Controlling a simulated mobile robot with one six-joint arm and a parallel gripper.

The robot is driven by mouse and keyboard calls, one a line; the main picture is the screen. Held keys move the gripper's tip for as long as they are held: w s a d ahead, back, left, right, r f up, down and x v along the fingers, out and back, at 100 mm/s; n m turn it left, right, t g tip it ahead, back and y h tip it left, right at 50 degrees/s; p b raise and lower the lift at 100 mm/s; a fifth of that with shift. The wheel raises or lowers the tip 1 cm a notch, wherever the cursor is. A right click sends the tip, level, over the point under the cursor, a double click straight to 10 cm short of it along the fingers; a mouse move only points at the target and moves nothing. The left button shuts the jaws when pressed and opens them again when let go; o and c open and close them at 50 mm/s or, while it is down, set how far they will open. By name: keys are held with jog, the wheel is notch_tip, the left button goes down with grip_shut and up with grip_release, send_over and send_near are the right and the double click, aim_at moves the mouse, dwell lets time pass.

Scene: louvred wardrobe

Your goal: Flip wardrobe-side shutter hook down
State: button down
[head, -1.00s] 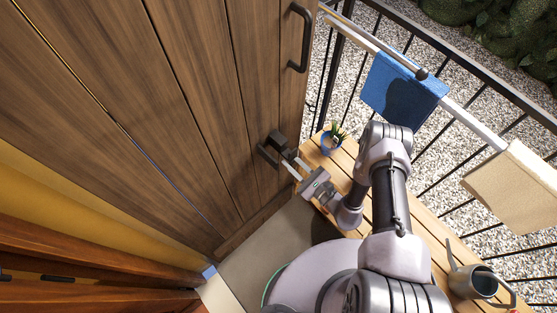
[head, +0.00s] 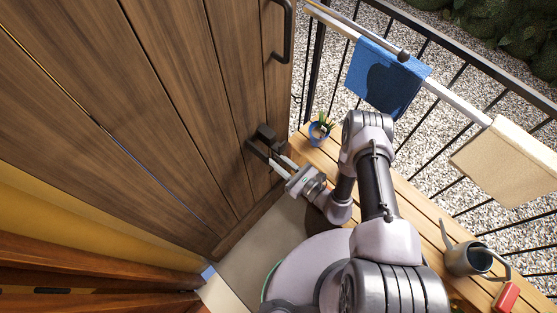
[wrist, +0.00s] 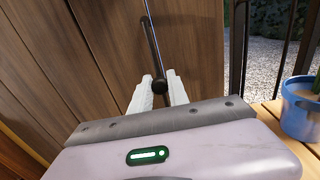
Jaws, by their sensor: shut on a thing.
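The dark shutter hook (head: 264,133) is on the lower part of the brown wooden panel, near its right edge. In the wrist view it appears as a dark bar (wrist: 150,45) with a round knob at its near end. My gripper (head: 279,162) reaches it from the right. Its two pale fingers (wrist: 161,88) stand on either side of the knob and are shut on it. The fingers hide part of the bar's sides, and I cannot tell exactly how far the bar is tilted.
A dark pull handle (head: 283,30) is higher on the panel. A blue plant pot (head: 318,133) stands on the slatted bench (head: 322,158) close to my arm. A watering can (head: 468,259) and a red object (head: 506,297) are at lower right. A railing with towels runs behind.

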jog(key=c, duration=1.3)
grip_release()
jog(key=shift+a, duration=0.1)
jog(key=shift+o, duration=0.2)
jog(key=p+v, duration=0.3)
jog(key=v, duration=1.4)
jog(key=shift+s+d+p, duration=0.2)
jog(key=shift+p, duration=0.1)
